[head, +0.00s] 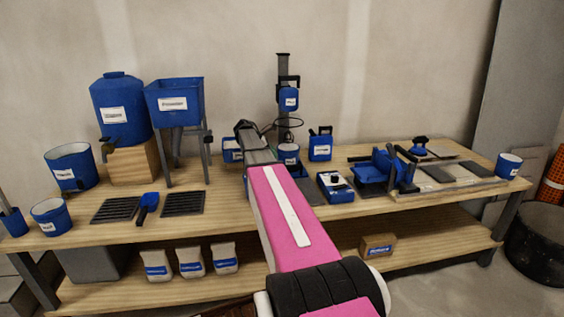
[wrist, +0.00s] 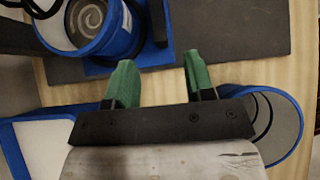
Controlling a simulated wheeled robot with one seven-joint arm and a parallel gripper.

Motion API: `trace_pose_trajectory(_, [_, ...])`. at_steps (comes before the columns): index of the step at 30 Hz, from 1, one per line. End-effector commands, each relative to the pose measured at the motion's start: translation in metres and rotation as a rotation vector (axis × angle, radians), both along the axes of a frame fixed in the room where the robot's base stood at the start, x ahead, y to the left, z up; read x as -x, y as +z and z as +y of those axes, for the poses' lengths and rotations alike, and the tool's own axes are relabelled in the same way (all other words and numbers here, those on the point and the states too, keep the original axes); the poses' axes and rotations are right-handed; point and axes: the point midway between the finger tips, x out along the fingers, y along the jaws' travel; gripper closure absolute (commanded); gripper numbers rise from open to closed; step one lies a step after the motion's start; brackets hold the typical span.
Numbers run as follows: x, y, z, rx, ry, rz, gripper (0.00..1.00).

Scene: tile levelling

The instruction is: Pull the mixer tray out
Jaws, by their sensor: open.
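The mixer (head: 288,98) stands at the back of the bench, with a blue head on a dark post and a ring below it. A blue bucket (head: 288,153) sits under the ring. In the wrist view a blue bucket (wrist: 112,42) with a spiral inside stands on a flat blue piece (wrist: 157,55), which looks like the mixer tray. My gripper (wrist: 158,64) is open, its two green fingers apart and pointing at the near edge of that blue piece. Nothing is held between them. Whether they touch it I cannot tell. In the head view my arm hides the fingers.
A round blue container (wrist: 280,118) is close right of my gripper, and a blue-rimmed box (wrist: 30,140) is at left. A blue box (head: 334,186) and blue tool (head: 372,170) lie to the right on the bench.

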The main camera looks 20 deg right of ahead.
Motion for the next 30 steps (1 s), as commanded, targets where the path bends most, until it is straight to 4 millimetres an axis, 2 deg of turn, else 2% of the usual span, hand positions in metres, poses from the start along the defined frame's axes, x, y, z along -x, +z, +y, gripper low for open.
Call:
trace_pose_trajectory(7, [0.003,-0.012,-0.012,0.000,-0.001,0.001,0.51])
trace_pose_trajectory(21, [0.016,-0.066,-0.063,0.000,-0.001,0.001,0.51])
trace_pose_trajectory(30, [0.019,-0.077,-0.074,0.000,0.000,0.001,0.51])
